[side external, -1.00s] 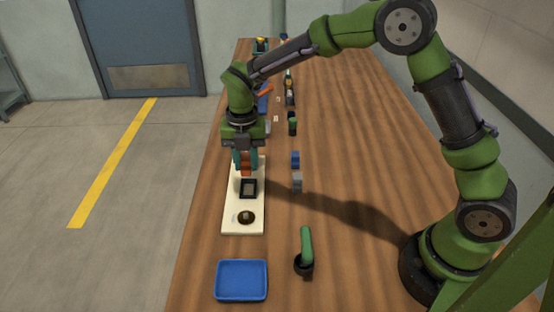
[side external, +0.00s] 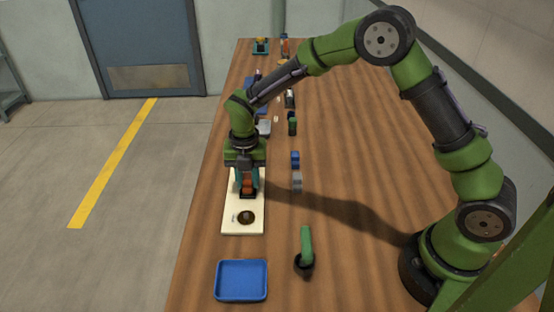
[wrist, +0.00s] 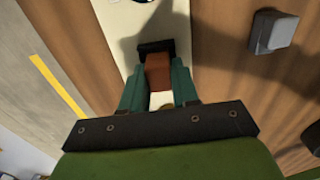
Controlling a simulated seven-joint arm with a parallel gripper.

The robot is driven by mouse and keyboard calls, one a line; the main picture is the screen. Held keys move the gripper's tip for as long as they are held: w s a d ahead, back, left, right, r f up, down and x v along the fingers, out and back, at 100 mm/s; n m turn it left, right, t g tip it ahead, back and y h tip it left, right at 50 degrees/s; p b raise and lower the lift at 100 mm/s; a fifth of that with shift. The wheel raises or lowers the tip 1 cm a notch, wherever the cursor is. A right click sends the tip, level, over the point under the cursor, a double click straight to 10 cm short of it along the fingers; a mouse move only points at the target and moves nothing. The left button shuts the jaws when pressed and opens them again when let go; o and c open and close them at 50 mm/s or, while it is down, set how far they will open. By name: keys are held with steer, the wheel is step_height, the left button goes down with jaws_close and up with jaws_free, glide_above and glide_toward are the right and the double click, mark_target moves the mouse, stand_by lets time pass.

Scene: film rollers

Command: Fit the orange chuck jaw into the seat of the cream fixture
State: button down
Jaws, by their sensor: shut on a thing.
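The orange chuck jaw (side external: 248,183) is between the fingers of my gripper (side external: 248,186), which is shut on it; the jaw also shows in the wrist view (wrist: 158,72). The cream fixture (side external: 232,222) is a long flat plate on the table. Its black-rimmed seat (side external: 247,195) is mostly hidden behind the jaw and fingers; in the wrist view its dark rim (wrist: 155,46) shows just beyond the jaw. The jaw is over or at the seat; I cannot tell whether it is inside. A dark round part (side external: 246,217) is on the fixture's near end.
An empty blue tray (side external: 241,281) and a green-handled thing (side external: 305,250) stand nearer the camera. A grey block (side external: 297,181) and a blue block (side external: 295,159) lie right of the fixture. More small items line the far table. The table's right middle is clear.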

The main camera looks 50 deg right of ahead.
steer(key=shift+s+f, duration=0.2)
steer(key=shift+f, duration=0.75)
stand_by(0.8)
steer(key=c, duration=0.8)
jaws_free()
steer(key=shift+o, duration=1.2)
steer(key=shift+w+d, duration=0.1)
steer(key=shift+d, duration=0.2)
steer(key=shift+r, duration=0.6)
steer(key=c, duration=0.3)
steer(key=shift+o, duration=0.3)
steer(key=shift+r, duration=0.25)
steer(key=o, duration=0.3)
steer(key=shift+r, duration=0.25)
steer(key=shift+o, duration=0.2)
steer(key=shift+a+r, duration=0.15)
steer(key=shift+r, duration=1.15)
steer(key=shift+a+r, duration=0.15)
steer(key=shift+r, duration=1.1)
